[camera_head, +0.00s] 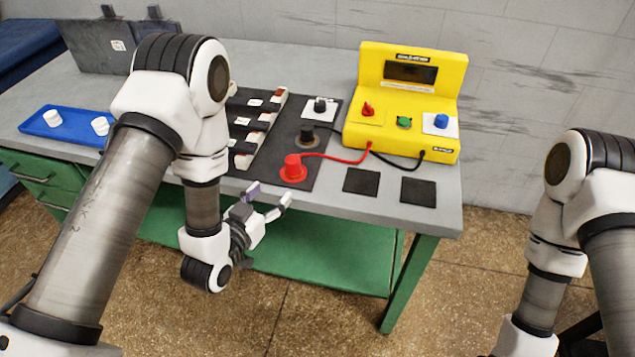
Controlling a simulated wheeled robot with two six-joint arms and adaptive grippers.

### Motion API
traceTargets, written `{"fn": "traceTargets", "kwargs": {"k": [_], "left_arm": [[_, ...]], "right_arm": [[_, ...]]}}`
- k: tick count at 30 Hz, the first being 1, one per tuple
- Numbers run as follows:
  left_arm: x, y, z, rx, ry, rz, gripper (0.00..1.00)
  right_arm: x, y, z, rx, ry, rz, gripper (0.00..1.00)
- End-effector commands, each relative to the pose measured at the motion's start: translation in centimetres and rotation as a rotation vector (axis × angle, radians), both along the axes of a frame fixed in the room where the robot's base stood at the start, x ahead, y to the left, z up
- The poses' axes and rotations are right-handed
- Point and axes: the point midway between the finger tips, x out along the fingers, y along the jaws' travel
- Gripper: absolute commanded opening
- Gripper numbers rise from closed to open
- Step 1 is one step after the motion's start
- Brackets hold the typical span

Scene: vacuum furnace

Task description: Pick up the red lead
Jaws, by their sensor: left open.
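The red lead (293,168) has a red plug standing upright on the dark mat near the table's front edge. Its red cable runs right to the yellow instrument (411,103). My left gripper (270,196) is open and empty, just in front of the table edge, below and a little left of the red plug and apart from it. A black lead (307,134) stands behind the red one, with its cable also running to the instrument. My right arm shows at the right edge, but its gripper is outside the picture.
The grey table (325,203) has a green frame. Two dark square pads (361,181) lie in front of the instrument. A black knob on a white plate (320,107) sits behind the leads. A blue tray (66,126) with white pieces is at the left. My left arm hides part of the table.

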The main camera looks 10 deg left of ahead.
Motion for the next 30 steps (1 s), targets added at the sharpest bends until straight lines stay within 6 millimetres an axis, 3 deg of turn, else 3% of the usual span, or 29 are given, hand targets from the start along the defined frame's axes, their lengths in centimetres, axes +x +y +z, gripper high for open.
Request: {"fn": "traceTargets", "kwargs": {"k": [1,9,14,25,30], "left_arm": [[0.4,-0.1,-0.6,-0.002,-0.027,-0.004,0.65],[2.2,-0.9,1.2,-0.017,-0.176,-0.031,0.65],[3.6,-1.3,2.1,-0.019,-0.197,-0.037,0.65],[9.2,-2.7,2.1,-0.019,-0.193,-0.035,0.65],[9.9,-2.9,1.8,-0.019,-0.19,-0.033,0.65]], "right_arm": [[0.0,0.0,-1.5,0.0,0.0,0.001,0.36],[0.0,0.1,-4.5,0.0,0.0,0.002,0.36],[0.0,0.1,-3.9,0.0,0.0,0.001,0.36],[0.0,0.0,-2.2,0.0,0.0,0.001,0.36],[0.0,0.0,-2.3,0.0,0.0,0.001,0.36]]}}
